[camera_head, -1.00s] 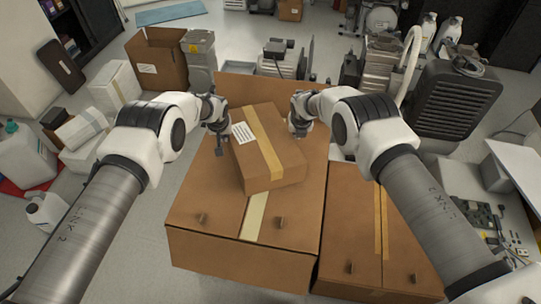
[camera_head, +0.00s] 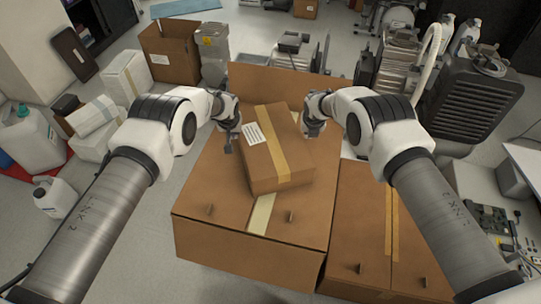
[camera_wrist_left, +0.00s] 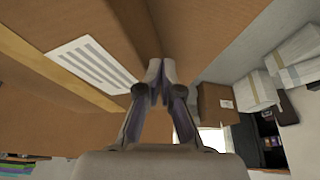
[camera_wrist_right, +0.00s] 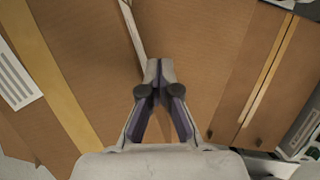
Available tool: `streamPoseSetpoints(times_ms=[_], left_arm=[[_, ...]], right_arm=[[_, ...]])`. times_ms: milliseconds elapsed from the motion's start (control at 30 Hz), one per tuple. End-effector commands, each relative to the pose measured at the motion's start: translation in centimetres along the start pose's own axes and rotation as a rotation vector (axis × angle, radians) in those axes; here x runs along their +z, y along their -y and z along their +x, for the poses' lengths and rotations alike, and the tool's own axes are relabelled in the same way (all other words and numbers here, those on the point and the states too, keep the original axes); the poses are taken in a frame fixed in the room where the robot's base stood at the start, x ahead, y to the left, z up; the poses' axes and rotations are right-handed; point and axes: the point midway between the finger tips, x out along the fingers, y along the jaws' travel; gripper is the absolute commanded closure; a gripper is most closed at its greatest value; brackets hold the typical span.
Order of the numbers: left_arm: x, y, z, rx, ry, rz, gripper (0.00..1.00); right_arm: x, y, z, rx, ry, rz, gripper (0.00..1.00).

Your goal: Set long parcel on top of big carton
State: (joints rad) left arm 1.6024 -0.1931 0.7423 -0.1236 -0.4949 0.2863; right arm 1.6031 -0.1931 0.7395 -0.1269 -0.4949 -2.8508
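The long parcel (camera_head: 275,165) is a brown box with a tape strip and a white label. It lies askew on top of the big carton (camera_head: 250,235), over its rear middle. The label also shows in the left wrist view (camera_wrist_left: 92,62). My left gripper (camera_head: 229,140) is at the parcel's left side, fingertips together with nothing visible between them. My right gripper (camera_head: 308,132) is at the parcel's right side; in the right wrist view its fingertips (camera_wrist_right: 159,68) are also together over brown cardboard. Whether either gripper touches the parcel is unclear.
Another taped carton (camera_head: 362,225) stands close against the big carton's right side. An open carton (camera_head: 165,55) and white packages (camera_head: 128,75) stand at the back left. A black ribbed unit (camera_head: 468,105) and compressors (camera_head: 400,60) stand at the back right.

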Motion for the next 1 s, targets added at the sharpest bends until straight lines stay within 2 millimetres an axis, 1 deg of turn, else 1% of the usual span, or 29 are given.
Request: streamPoseSetpoints(times_ms=[33,67,100,267,300,333,600,700,767,867,1000], left_arm=[[-0.1,0.9,-0.1,-0.002,0.000,-0.003,0.87],[-0.1,1.2,-0.1,-0.002,0.000,-0.004,0.77],[-0.1,1.4,-0.1,-0.002,0.000,-0.004,0.72],[0.0,1.5,-0.1,-0.003,0.001,-0.004,0.72],[0.0,1.5,-0.1,-0.003,0.001,-0.004,0.72],[0.0,1.5,-0.1,-0.003,0.001,-0.004,0.72],[0.0,1.6,-0.1,-0.004,0.002,-0.004,0.72],[0.0,1.6,-0.4,-0.004,0.002,-0.004,0.72],[-0.1,1.6,-1.0,-0.004,0.002,-0.004,0.72],[-0.1,1.6,-2.7,-0.005,0.001,-0.003,0.72],[-0.2,1.6,-6.5,-0.005,-0.001,-0.003,0.72]], right_arm=[[0.0,0.9,-0.1,-0.002,-0.002,0.004,1.00],[0.0,1.2,-0.1,-0.002,-0.002,0.003,1.00],[-0.1,1.4,-0.1,-0.002,-0.003,0.003,1.00],[-0.1,1.5,0.0,-0.003,-0.004,0.003,1.00],[-0.1,1.5,0.0,-0.003,-0.005,0.003,0.86],[-0.1,1.6,0.0,-0.004,-0.005,0.003,0.75],[-0.2,1.6,0.0,-0.004,-0.006,0.003,0.75],[-0.2,1.6,0.0,-0.005,-0.006,0.003,0.75],[-0.2,1.6,0.0,-0.005,-0.006,0.003,0.75],[-0.2,1.7,0.0,-0.005,-0.006,0.003,0.75],[-0.2,1.7,0.0,-0.005,-0.006,0.003,0.75]])
